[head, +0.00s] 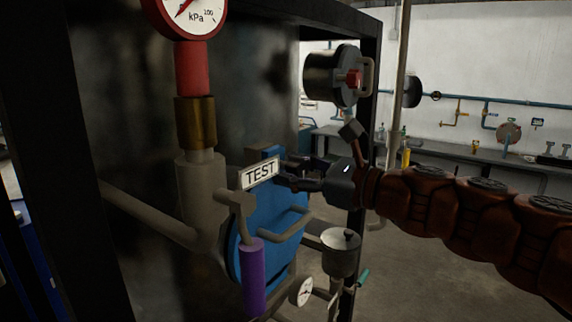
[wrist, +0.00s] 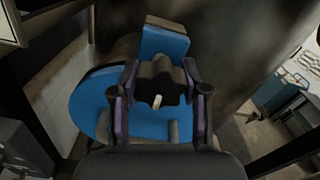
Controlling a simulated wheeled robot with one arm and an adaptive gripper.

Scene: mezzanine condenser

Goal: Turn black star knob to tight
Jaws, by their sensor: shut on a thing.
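The black star knob (wrist: 160,72) stands in front of a blue round cover (wrist: 82,112) in the wrist view. It has a lobed rim and a small pale marker on its near side. My gripper (wrist: 159,66) has one finger on each side of the knob and is shut on it. In the head view my gripper (head: 289,172) reaches in from the right to the blue cover (head: 267,232), just right of the TEST sign (head: 260,172). The knob cannot be made out there, behind the sign and fingers.
A purple-handled lever (head: 253,277) hangs in front of the blue cover. A red-stemmed kPa gauge (head: 187,14) stands above left. A small gauge (head: 302,291) and a metal cup (head: 341,252) are below my gripper. Open floor (head: 440,270) lies to the right.

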